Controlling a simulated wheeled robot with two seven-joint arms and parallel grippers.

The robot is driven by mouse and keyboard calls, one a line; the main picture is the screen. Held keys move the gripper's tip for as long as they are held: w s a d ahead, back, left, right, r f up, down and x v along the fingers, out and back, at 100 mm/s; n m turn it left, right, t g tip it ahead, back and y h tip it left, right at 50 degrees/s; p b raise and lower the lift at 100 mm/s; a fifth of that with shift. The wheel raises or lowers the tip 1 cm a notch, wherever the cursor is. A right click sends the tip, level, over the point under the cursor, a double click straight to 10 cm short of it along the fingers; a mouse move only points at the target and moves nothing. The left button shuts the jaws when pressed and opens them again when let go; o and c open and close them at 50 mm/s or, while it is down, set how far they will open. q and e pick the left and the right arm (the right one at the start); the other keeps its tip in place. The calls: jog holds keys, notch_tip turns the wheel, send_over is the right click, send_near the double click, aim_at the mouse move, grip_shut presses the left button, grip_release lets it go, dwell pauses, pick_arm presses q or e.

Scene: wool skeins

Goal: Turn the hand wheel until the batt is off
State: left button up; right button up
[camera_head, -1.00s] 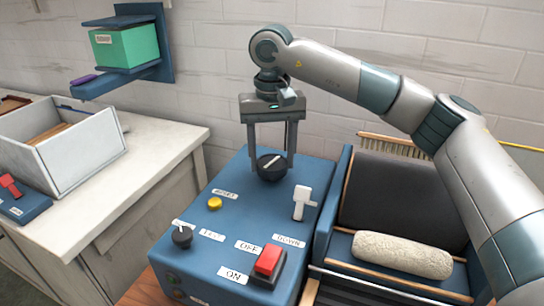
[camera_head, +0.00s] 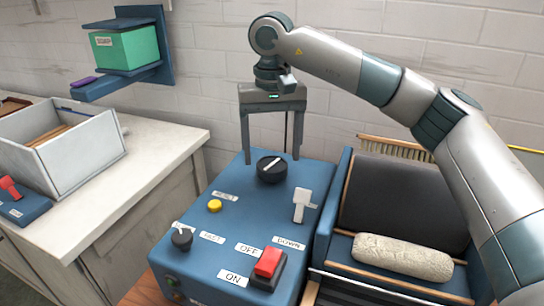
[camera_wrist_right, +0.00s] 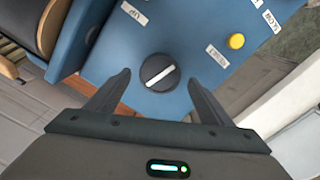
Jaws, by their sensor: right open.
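A black round knob (camera_head: 271,169) with a white pointer line stands on top of the blue control box (camera_head: 215,240). It also shows in the right wrist view (camera_wrist_right: 160,73), its pointer slanting. My right gripper (camera_head: 271,157) is open and empty, pointing down with its fingers spread on either side above the knob, apart from it. No spoked hand wheel is clear to see; I cannot tell whether this knob is it. A cream, speckled wool roll (camera_head: 402,257), probably the batt, lies on the blue machine in front of a dark drum (camera_head: 403,197). My left gripper is out of view.
The box also carries a yellow button (camera_head: 214,206), a white lever (camera_head: 301,205), a smaller black knob (camera_head: 182,237) and a red switch (camera_head: 268,264). A white bin (camera_head: 85,160) stands on the left counter. A green box (camera_head: 125,50) sits on a wall shelf.

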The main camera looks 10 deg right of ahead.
notch_tip(320, 180, up, 9)
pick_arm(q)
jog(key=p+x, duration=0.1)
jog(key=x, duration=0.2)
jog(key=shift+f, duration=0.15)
pick_arm(e)
notch_tip(320, 180, up, 6)
send_over(272, 163)
jog(key=shift+s, duration=0.1)
